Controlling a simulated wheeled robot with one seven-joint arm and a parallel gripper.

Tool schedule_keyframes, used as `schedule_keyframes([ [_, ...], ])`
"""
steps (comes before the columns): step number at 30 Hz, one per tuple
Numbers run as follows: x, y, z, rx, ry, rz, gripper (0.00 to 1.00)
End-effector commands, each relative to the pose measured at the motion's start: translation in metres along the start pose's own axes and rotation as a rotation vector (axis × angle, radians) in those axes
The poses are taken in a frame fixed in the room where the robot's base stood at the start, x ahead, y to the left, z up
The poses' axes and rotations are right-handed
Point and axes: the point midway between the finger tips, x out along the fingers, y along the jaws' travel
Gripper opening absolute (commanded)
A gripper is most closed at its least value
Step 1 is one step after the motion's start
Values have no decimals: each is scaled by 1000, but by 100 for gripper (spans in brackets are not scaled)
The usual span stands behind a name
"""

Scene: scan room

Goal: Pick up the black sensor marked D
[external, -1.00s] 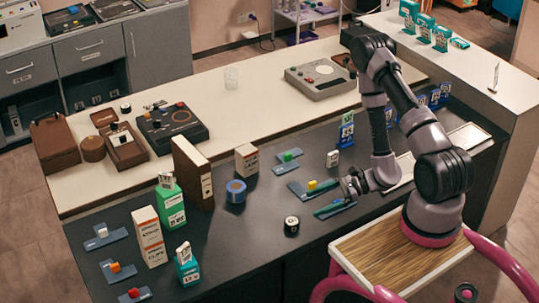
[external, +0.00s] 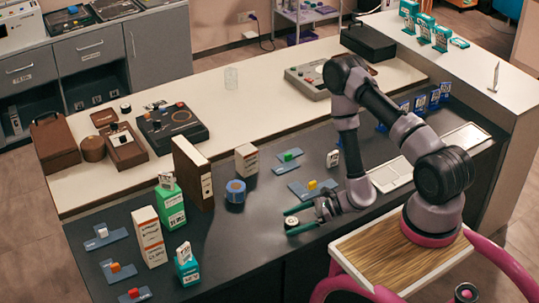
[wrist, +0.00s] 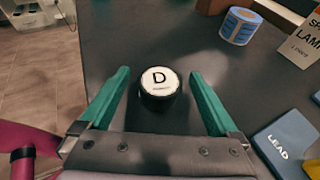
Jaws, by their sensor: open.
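The black sensor (wrist: 160,87) is a short round puck with a white top marked D. It stands upright on the dark counter (external: 250,245), near its front edge. In the external view the sensor (external: 292,222) shows between the green fingers of my gripper (external: 296,219). In the wrist view my gripper (wrist: 160,100) is open, with one green finger on each side of the sensor. A gap shows between the sensor and each finger, so it is not gripped.
A blue tape roll (external: 235,191) stands behind the sensor, also seen in the wrist view (wrist: 240,26). A blue-grey plate marked LEAD (wrist: 290,142) lies right of my gripper. A small white box (external: 246,159) and a tall brown binder (external: 193,172) stand farther back.

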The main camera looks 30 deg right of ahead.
Motion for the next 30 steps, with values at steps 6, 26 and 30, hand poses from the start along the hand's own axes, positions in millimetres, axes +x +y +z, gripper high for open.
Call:
schedule_keyframes([
  [6,11,0,0,1,0,-1,96],
  [26,10,0,2,0,-1,-1,1],
  [30,6,-1,12,-2,-1,-1,1],
])
